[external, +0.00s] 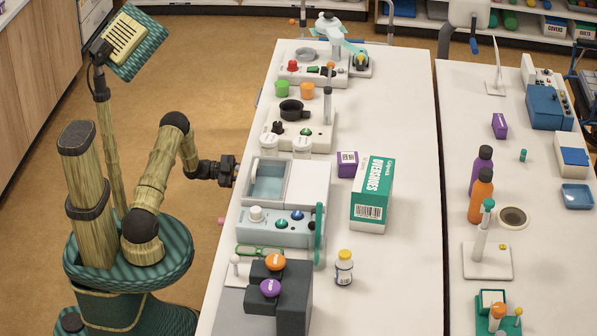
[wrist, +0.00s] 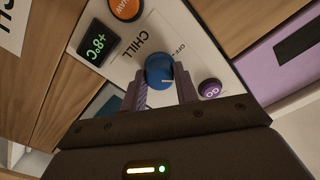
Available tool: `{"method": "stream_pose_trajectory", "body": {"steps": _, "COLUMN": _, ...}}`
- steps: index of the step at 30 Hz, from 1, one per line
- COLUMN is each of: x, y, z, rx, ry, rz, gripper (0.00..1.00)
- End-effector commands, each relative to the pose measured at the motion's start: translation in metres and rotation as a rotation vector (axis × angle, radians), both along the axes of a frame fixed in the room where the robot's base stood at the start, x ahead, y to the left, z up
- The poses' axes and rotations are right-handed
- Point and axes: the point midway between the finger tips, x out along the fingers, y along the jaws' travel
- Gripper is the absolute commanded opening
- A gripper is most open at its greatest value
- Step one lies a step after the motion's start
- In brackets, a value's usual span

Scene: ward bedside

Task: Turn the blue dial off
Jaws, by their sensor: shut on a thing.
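The blue dial (wrist: 159,68) sits on a white panel (wrist: 196,58) marked CHILL, with part of an OFF mark above and right of the dial. A pale pointer line on the dial points roughly right in the wrist view, not at the OFF mark. My gripper (wrist: 161,76) has one finger on each side of the dial and is shut on it. In the external view my gripper (external: 236,174) is at the left edge of the white table, and the dial is hidden there.
A dark display reading +8°C (wrist: 94,42), an orange button (wrist: 125,8) and a purple GO button (wrist: 210,89) are close around the dial. The white table (external: 405,120) above holds consoles, a green-and-white box (external: 372,195) and a small bottle (external: 344,270).

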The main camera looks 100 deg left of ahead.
Motion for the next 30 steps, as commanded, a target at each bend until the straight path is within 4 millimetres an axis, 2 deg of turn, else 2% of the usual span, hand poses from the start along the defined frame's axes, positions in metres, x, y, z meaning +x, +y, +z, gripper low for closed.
{"method": "stream_pose_trajectory", "body": {"steps": 18, "x": -0.0007, "y": -0.0001, "z": 0.0014, "rx": -0.564, "ry": 0.004, "rz": 0.001, "gripper": 0.07}}
{"method": "stream_pose_trajectory", "body": {"steps": 30, "x": -0.0009, "y": 0.0004, "z": -0.0004, "rx": -0.797, "ry": 0.004, "rz": 0.002, "gripper": 0.07}}
